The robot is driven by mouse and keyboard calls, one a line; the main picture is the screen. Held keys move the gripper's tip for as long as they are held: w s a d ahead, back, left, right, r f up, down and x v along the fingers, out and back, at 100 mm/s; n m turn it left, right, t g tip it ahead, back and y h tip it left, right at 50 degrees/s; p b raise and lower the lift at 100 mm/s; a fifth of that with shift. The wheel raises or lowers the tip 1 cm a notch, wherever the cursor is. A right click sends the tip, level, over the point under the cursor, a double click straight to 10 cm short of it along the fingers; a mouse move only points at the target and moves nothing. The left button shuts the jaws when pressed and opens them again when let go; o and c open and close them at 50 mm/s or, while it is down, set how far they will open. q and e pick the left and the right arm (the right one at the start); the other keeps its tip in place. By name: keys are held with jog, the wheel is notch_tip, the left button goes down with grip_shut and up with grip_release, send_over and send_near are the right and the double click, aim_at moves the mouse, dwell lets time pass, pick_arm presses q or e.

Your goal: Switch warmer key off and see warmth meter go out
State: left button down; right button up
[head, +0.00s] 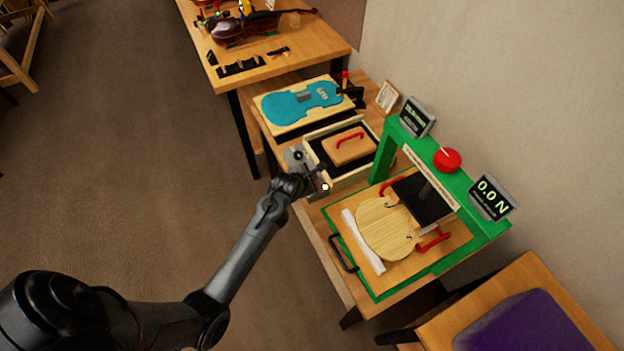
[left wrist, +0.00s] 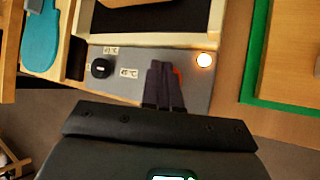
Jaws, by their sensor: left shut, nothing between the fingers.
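The warmer's grey control panel (left wrist: 130,65) shows in the left wrist view, along the front of a pale wooden box. A round black knob (left wrist: 100,68) sits at its left between small temperature labels. A round lamp (left wrist: 204,60), probably the warmth meter, glows white at its right; it also shows lit in the head view (head: 325,187). My left gripper (left wrist: 163,70) is shut and empty over the panel, between knob and lamp. A small red-orange part (left wrist: 178,74), possibly the key, shows beside the fingers and is mostly hidden. I cannot tell whether they touch. My right gripper is out of view.
The open box (head: 367,176) holds a wooden lid with a red handle (head: 350,136). A green press frame (head: 386,165) with a violin plate (head: 382,226) stands to the right. A blue violin form (head: 290,103) lies behind. Floor left of the bench is clear.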

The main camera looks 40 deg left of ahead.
pick_arm(q)
jog(key=shift+f, duration=0.15)
dwell(0.5)
jog(key=shift+f, duration=0.35)
jog(key=shift+r, duration=0.1)
jog(key=shift+r+p, duration=0.4)
jog(key=shift+p, duration=0.35)
jog(key=shift+r, duration=0.1)
jog(key=shift+r+p, duration=0.6)
jog(key=shift+p, duration=0.15)
notch_tip(320, 180, up, 5)
jog(key=p, duration=0.4)
jog(key=shift+f+p, duration=0.2)
jog(key=shift+p, duration=0.15)
